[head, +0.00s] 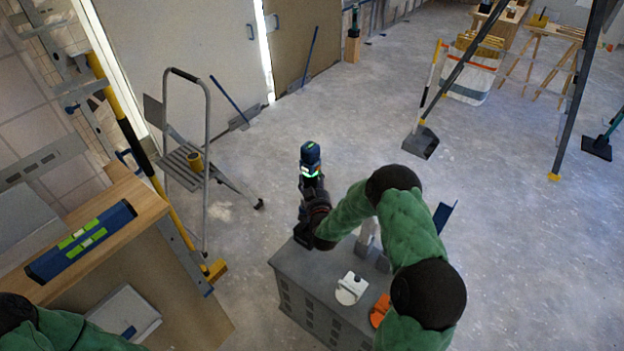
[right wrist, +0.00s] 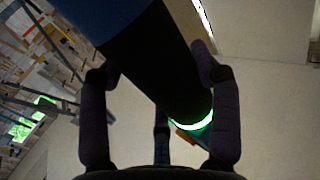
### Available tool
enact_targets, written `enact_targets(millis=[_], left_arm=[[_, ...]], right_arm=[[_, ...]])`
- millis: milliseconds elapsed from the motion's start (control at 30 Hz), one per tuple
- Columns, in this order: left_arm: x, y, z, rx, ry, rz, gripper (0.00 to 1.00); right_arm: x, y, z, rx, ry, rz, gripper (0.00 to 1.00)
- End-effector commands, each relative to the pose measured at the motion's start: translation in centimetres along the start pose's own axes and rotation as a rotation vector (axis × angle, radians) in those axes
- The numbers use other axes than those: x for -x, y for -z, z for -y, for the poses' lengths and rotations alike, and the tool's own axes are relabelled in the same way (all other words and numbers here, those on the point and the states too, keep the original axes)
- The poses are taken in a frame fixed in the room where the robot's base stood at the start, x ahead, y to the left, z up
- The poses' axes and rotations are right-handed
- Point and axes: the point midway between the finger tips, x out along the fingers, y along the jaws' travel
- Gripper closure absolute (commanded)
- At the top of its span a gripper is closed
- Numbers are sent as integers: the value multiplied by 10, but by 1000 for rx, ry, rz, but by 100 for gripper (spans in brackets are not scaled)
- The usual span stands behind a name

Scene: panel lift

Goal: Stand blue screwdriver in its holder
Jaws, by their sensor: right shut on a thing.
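The blue screwdriver (head: 310,154) is a thick blue-and-black tool with a glowing green ring. In the head view it is up in front of the grey cabinet's far left corner. My right gripper (head: 312,186) is shut on it from below. In the right wrist view the screwdriver (right wrist: 155,60) runs slanting between the fingers of my right gripper (right wrist: 158,78), with its blue part at upper left and the green ring at lower right. I cannot make out the holder for certain; my right arm hides part of the cabinet top. My left gripper is out of view.
The grey cabinet (head: 318,290) carries a white piece (head: 351,288) and an orange piece (head: 380,309). A wooden bench (head: 130,232) at left holds a blue spirit level (head: 82,240). A stepladder (head: 196,160) stands behind.

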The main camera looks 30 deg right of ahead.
Motion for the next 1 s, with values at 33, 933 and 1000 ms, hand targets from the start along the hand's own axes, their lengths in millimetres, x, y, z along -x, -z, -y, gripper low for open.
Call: enact_targets(millis=[33, 933, 1000], left_arm=[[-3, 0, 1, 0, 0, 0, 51], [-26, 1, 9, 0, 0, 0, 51], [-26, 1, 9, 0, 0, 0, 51]], right_arm=[[-2, -1, -1, 0, -1, -9, 96], [-2, -48, 0, 0, 0, -9, 96], [-2, -48, 0, 0, 0, -9, 96]])
